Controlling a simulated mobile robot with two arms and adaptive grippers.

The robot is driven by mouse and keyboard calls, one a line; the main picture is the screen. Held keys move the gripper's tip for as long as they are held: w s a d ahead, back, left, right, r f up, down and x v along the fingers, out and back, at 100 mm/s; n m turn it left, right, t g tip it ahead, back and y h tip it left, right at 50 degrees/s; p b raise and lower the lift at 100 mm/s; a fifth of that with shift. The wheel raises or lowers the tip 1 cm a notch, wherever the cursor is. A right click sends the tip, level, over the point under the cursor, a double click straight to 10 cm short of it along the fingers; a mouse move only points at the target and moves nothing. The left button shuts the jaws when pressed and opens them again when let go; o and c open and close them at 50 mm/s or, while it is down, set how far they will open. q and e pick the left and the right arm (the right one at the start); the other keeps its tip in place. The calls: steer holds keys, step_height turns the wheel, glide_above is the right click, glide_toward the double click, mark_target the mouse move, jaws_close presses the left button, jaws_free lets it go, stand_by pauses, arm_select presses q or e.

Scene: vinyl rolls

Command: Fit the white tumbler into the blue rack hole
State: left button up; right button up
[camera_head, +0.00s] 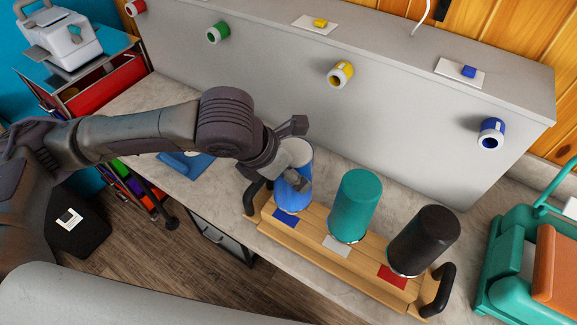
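The wooden rack (316,243) lies on the counter with a blue, a white and a red square along its front. An upright cylinder with a blue body and a pale grey-white top (297,152) stands at the blue square (285,217). I see no plainly all-white tumbler; I cannot tell whether this is the one named. My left gripper (299,153) has its fingers spread on either side of this cylinder's upper part and partly hides it. I cannot tell whether they touch it. A teal tumbler (355,203) stands at the white square, a black tumbler (424,240) at the red one. My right gripper is not in view.
Black handles (440,290) rise at both rack ends. A grey panel (400,120) behind carries red, green, yellow and blue rolls (491,133). A teal-and-orange container (525,260) stands at the right. A blue object (188,165) lies left of the rack.

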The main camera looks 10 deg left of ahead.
arm_select(q)
steer(key=shift+s+f+p, duration=0.1)
steer(key=shift+p, duration=0.2)
stand_by(0.4)
steer(key=shift+s+f, duration=0.1)
steer(key=shift+f, duration=0.05)
steer(key=o, duration=1.8)
steer(key=shift+w, duration=0.2)
steer(key=shift+r, duration=0.25)
steer(key=p+v, duration=0.7)
steer(key=shift+f, duration=0.1)
